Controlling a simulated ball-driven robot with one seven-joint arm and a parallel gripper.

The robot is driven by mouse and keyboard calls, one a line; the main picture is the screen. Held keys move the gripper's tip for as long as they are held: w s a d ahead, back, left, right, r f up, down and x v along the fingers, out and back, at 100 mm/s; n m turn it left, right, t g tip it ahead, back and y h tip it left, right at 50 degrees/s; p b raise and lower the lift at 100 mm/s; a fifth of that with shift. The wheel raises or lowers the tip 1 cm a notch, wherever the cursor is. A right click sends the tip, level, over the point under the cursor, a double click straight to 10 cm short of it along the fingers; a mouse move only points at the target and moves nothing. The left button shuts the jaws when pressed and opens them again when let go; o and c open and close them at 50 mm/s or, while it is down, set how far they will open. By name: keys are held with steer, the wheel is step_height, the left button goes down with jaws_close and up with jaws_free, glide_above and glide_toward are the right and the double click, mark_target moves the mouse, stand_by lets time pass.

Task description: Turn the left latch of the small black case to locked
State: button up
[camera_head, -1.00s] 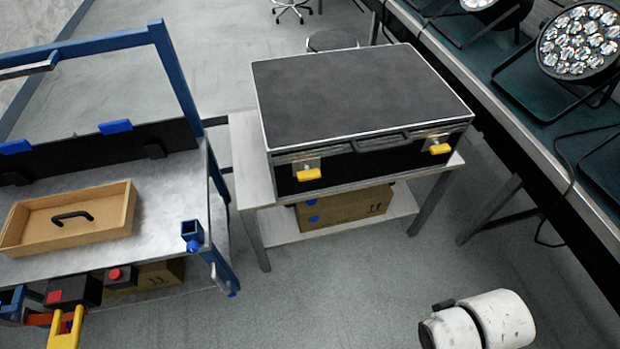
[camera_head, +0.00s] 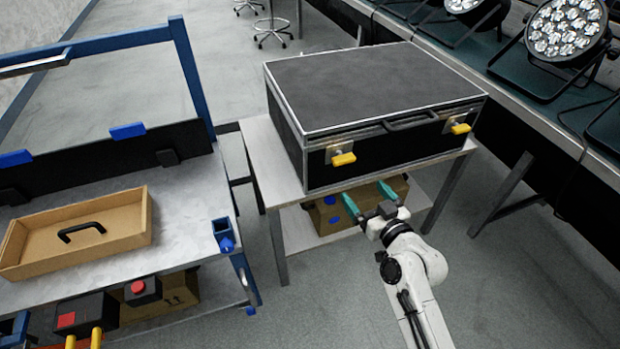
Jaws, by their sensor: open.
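The black case (camera_head: 365,95) with silver edges stands shut on a small grey table (camera_head: 262,160). Its front carries two yellow latches and a dark handle (camera_head: 412,120) between them. The left latch (camera_head: 343,159) lies roughly level, its tab pointing a little up to the right. The right latch (camera_head: 460,128) looks much the same. My gripper (camera_head: 368,200) has teal fingertips, spread apart and empty. It is in front of the case, below and slightly right of the left latch in the picture, not touching it. No part of the left latch is hidden.
A blue-framed workbench (camera_head: 190,235) on the left holds an open wooden tray (camera_head: 110,222). A cardboard box (camera_head: 325,217) sits on the table's lower shelf. A long bench with par cans (camera_head: 563,30) runs along the right. Floor in front is clear.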

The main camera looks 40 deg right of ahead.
mark_target(346, 162)
steer(key=shift+m+t+h, duration=0.3)
steer(key=shift+h, duration=0.2)
steer(key=x, duration=0.3)
steer(key=p+x, duration=0.1)
steer(key=x, duration=0.7)
steer(key=shift+w+d+r, duration=0.15)
steer(key=shift+w+r, duration=0.1)
steer(key=shift+r, duration=0.05)
steer(key=shift+c, duration=0.3)
steer(key=c, duration=1)
